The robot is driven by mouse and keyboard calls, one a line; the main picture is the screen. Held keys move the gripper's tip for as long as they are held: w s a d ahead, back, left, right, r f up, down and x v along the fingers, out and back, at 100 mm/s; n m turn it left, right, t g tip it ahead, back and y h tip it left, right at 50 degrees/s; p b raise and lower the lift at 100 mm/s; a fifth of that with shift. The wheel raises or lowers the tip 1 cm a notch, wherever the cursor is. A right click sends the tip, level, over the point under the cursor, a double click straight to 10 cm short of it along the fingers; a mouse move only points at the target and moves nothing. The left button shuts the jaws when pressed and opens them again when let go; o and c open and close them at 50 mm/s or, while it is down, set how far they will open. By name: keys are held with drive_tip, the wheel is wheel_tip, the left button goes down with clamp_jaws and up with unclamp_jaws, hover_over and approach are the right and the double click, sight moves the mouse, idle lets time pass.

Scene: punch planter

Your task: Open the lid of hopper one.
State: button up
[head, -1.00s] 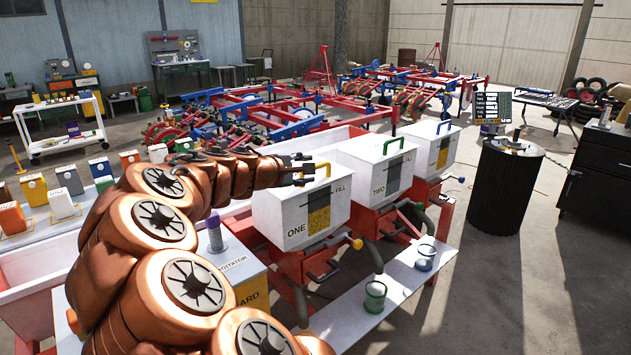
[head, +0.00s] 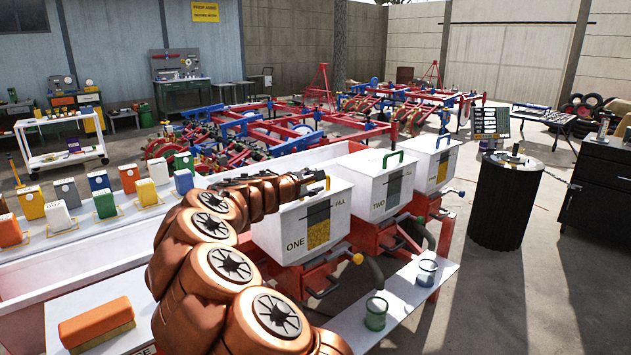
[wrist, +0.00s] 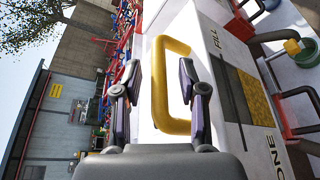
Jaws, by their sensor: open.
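Hopper one (head: 285,238) is a white box marked ONE and FILL, with a dark and yellow level window on its front. Its lid (wrist: 166,85) is white and looks closed in the head view. The lid's yellow loop handle (wrist: 172,44) stands between my gripper's two fingers in the wrist view. My gripper (wrist: 160,78) is open, with one finger on each side of the handle and visible gaps. In the head view my gripper (head: 318,183) is over the top of hopper one and hides most of the handle.
Hopper two (head: 378,185), with a green handle, stands close to the right. A third hopper (head: 435,160) with a blue handle is beyond it. Green (head: 376,313) and blue (head: 427,272) cups stand on the white front shelf (head: 400,305). Several coloured containers line the left side.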

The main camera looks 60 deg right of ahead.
drive_tip(key=shift+d+f, duration=0.1)
drive_tip(key=shift+d, duration=0.55)
clamp_jaws()
idle(0.4)
